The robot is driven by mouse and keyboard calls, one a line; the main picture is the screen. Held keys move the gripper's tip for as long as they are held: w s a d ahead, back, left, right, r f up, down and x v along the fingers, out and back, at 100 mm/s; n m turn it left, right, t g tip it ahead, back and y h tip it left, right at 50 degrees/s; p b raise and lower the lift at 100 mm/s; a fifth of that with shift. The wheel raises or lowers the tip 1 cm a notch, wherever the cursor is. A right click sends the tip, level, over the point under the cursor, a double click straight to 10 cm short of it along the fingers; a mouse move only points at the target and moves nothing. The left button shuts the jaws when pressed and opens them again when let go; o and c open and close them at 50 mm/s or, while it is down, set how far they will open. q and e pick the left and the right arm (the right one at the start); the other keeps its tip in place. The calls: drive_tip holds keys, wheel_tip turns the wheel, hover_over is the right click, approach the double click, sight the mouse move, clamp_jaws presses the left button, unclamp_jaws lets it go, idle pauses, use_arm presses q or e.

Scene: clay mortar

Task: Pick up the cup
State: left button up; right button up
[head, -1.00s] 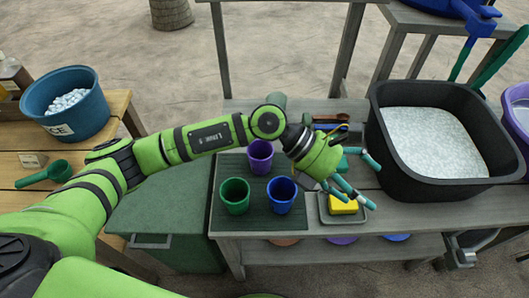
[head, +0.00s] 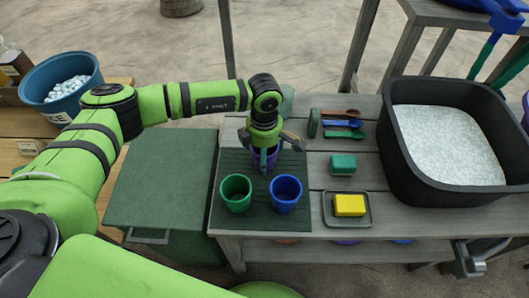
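Three cups stand on a dark green mat (head: 227,220) on the grey table. The green cup (head: 236,194) is front left and the blue cup (head: 285,194) is front right, both upright. The purple cup (head: 272,159) is behind them, mostly hidden by my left gripper (head: 266,152). This gripper points down over the purple cup with its fingers spread; one finger hangs in front of the cup. Whether the fingers touch the cup cannot be seen. My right gripper is not in view.
A yellow sponge (head: 349,205) lies on a small grey tray (head: 366,220) right of the mat. A teal block (head: 342,164) and several coloured tools (head: 342,124) lie behind it. A large black tub (head: 396,165) stands at right; a blue bucket (head: 65,88) at left.

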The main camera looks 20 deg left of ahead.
use_arm(q)
drive_tip(key=shift+f, duration=0.25)
drive_tip(key=c, duration=1.2)
drive_tip(key=shift+r, duration=0.1)
